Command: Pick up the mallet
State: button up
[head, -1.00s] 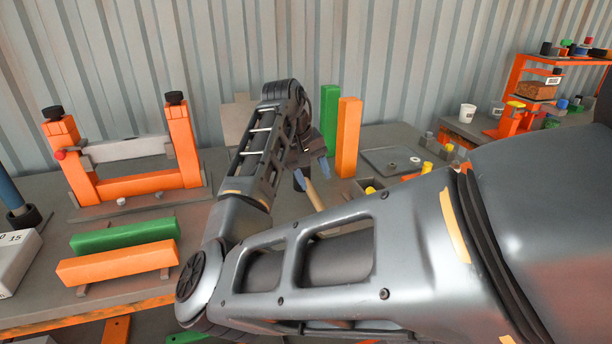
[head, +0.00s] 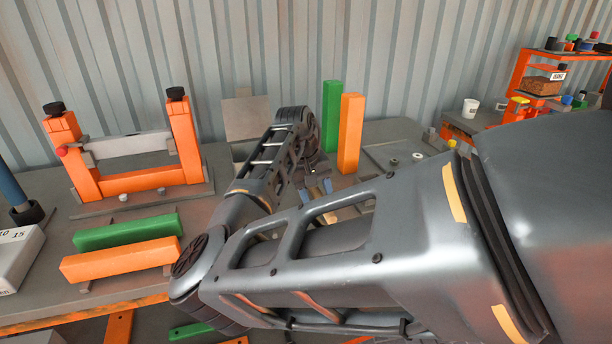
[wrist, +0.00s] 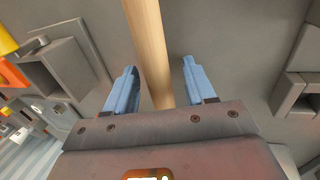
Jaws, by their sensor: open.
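The mallet's pale wooden handle (wrist: 150,50) runs down the middle of the wrist view and passes between my fingers. Its head is not visible in the wrist view. My gripper (wrist: 160,88) is open, with one blue finger on each side of the handle. The left finger is closer to the handle than the right one, and I see a gap on both sides. In the head view my gripper (head: 317,188) is low over the bench, mostly behind my own arm, which hides most of the mallet.
A green post (head: 331,115) and an orange post (head: 350,135) stand just behind my gripper. An orange frame (head: 140,182) and green and orange bars (head: 120,262) lie to the left. In the wrist view a grey holder (wrist: 55,70) is at left and a grey block (wrist: 298,95) at right.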

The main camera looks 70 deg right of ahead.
aim_at(317, 190)
grip_shut()
dwell(0.4)
jog(key=shift+r, duration=0.15)
jog(key=shift+r, duration=0.55)
notch_tip(317, 190, up, 3)
jog(key=shift+f, duration=0.1)
jog(key=s+d+r, duration=0.1)
jog(key=s+r, duration=0.6)
jog(key=s, duration=0.4)
jog(key=shift+s+d+b, duration=0.15)
jog(key=shift+s+b, duration=0.1)
jog(key=shift+b, duration=0.05)
